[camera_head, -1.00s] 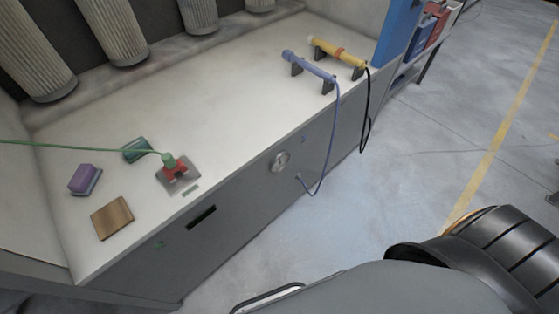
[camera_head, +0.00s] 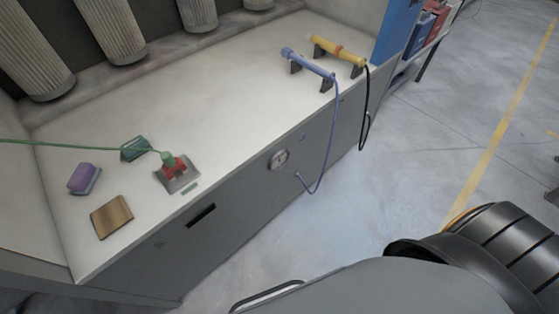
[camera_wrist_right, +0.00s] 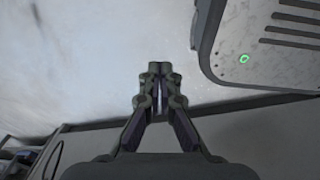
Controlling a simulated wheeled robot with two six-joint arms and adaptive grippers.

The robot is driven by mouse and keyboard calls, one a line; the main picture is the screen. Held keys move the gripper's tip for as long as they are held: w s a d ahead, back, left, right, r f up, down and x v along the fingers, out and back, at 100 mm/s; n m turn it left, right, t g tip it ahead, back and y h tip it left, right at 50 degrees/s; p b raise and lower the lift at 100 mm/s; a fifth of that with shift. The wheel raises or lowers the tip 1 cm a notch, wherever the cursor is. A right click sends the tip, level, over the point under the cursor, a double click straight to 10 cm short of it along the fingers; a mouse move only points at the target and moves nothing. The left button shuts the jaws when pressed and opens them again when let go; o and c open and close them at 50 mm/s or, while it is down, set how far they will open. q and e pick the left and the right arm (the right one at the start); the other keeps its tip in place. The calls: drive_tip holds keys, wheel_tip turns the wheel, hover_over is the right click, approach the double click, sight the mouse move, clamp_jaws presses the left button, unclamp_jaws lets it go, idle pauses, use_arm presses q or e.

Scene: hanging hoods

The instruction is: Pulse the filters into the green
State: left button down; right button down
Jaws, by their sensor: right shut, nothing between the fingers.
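Pleated filters (camera_head: 101,30) hang in a row along the back of the bench in the head view. A round gauge (camera_head: 279,159) is set in the grey front panel; its reading is too small to tell. A blue wand (camera_head: 308,63) with a blue hose and a yellow wand (camera_head: 338,51) with a black hose rest on dark stands at the bench's right end. A red valve with a green top (camera_head: 171,162) sits on a grey plate, with a green line running left. My right gripper (camera_wrist_right: 159,69) is shut and empty in the wrist view. My left gripper is out of view.
A purple and grey block (camera_head: 84,178), a green block (camera_head: 135,148) and a wooden block (camera_head: 111,216) lie on the bench's left part. The bench middle (camera_head: 220,90) is clear. Open floor (camera_head: 420,150) with a yellow line lies to the right.

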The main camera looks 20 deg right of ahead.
drive_tip(key=w+d+r+n+t+h+b, duration=0.1)
drive_tip(key=w+d+r+n+t+b, duration=0.15)
drive_tip(key=w, duration=0.65)
drive_tip(key=w+d+r+n+t+h+b, duration=0.1)
drive_tip(key=w+d+r+n+b, duration=0.25)
drive_tip(key=w, duration=0.55)
drive_tip(key=w+d+r+n+t+b, duration=0.2)
drive_tip(key=w+d+n, duration=0.15)
drive_tip(key=w, duration=0.65)
drive_tip(key=w+r+n+t+h+b, duration=0.1)
drive_tip(key=w+r+n+t+b, duration=0.2)
drive_tip(key=w+r+n, duration=0.2)
drive_tip(key=w+d+r+n+t+h+b, duration=0.1)
drive_tip(key=w+r+n+t, duration=0.3)
drive_tip(key=w+r, duration=0.6)
wheel_tip(320, 180, up, 8)
drive_tip(key=shift+w+n+h+b, duration=0.4)
drive_tip(key=shift+n+h+b, duration=0.15)
drive_tip(key=shift+b, duration=0.35)
drive_tip(key=shift+t, duration=0.25)
